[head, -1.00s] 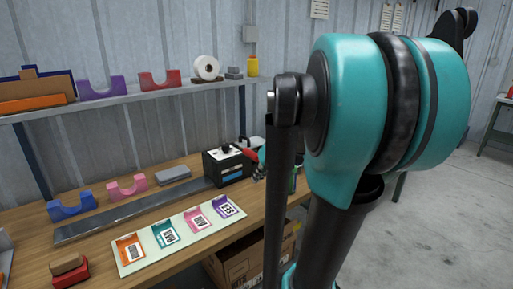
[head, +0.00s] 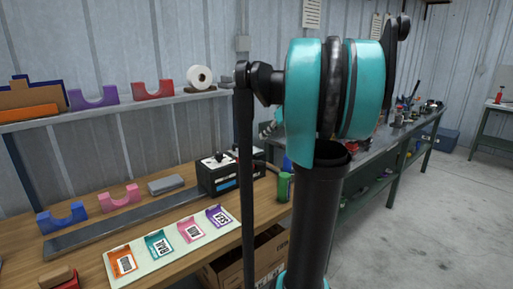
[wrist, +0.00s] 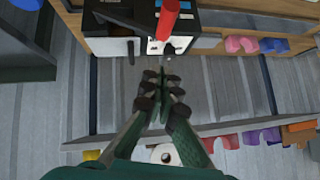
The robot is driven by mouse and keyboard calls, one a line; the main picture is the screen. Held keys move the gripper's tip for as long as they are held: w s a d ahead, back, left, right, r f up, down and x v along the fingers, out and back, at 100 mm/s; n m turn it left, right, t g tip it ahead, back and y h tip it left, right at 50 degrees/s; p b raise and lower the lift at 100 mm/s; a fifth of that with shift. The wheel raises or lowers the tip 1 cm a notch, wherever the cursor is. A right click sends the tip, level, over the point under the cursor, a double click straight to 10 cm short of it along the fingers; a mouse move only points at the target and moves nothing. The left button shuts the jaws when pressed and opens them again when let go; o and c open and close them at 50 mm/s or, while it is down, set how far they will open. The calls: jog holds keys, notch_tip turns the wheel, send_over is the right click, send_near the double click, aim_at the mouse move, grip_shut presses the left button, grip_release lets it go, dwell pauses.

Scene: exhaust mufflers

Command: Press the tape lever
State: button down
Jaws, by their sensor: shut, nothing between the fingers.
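The tape machine is a black box (head: 218,174) with a light top, standing at the right end of the conveyor strip on the wooden bench. It also shows at the top of the wrist view (wrist: 108,45). Its red lever (wrist: 168,18) sticks out there. In the head view my arm hides most of the lever. My gripper (wrist: 161,82) is shut and empty, its dark fingertips together below the lever in the wrist picture, apart from it. In the head view the gripper is largely hidden behind my arm.
A tray of coloured label pockets (head: 152,275) lies in front of the conveyor strip (head: 110,232). Pink (head: 120,198) and blue (head: 62,218) cradles stand behind it. A shelf (head: 130,107) above holds more cradles and a white roll (head: 199,77). A green cylinder (head: 284,187) stands right of the machine.

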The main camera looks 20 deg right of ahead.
jog(key=x, duration=0.4)
jog(key=s+f+x, duration=0.1)
jog(key=x, duration=0.6)
jog(key=shift+s+f, duration=0.15)
jog(key=shift+f, duration=0.8)
jog(key=shift+s+a+f, duration=0.1)
jog(key=shift+a, duration=0.05)
